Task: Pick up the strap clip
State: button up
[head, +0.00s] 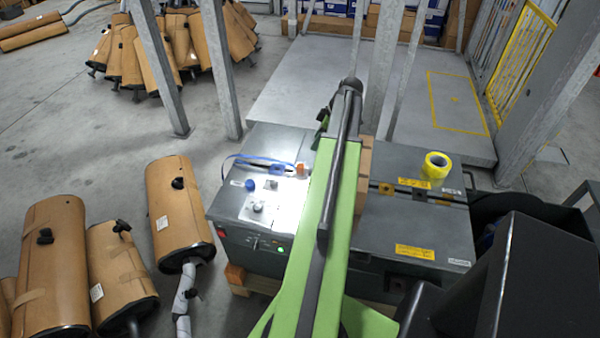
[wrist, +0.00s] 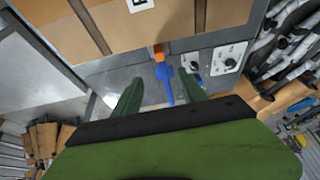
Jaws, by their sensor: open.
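A blue strap (head: 262,159) lies on the bare metal top of the grey machine (head: 232,205) in the head view, left of my arm. A small orange piece (head: 301,170) stands at its right end. In the wrist view a blue piece (wrist: 165,84), seemingly the strap clip, shows just beyond my gripper (wrist: 158,82), between the lines of its two green fingers. An orange piece (wrist: 158,53) is right above it there. The fingers are apart with nothing held. Whether they touch the blue piece I cannot tell. My arm hides the gripper in the head view.
Yellow tape roll (head: 437,165) sits on the machine's right part. A blue knob (head: 250,184) and other controls are close to the strap. Metal posts (head: 218,70) rise behind; open floor (head: 60,130) lies at left.

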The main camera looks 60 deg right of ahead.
jog(key=b, duration=1)
send_near(301, 165)
jog(key=x, duration=0.5)
jog(key=shift+f, duration=0.15)
jog(key=shift+w, duration=0.1)
jog(key=b+x, duration=0.4)
jog(key=x, duration=0.1)
jog(key=shift+f+b, duration=0.1)
jog(key=shift+b, duration=0.3)
jog(key=shift+r, duration=0.2)
grip_shut()
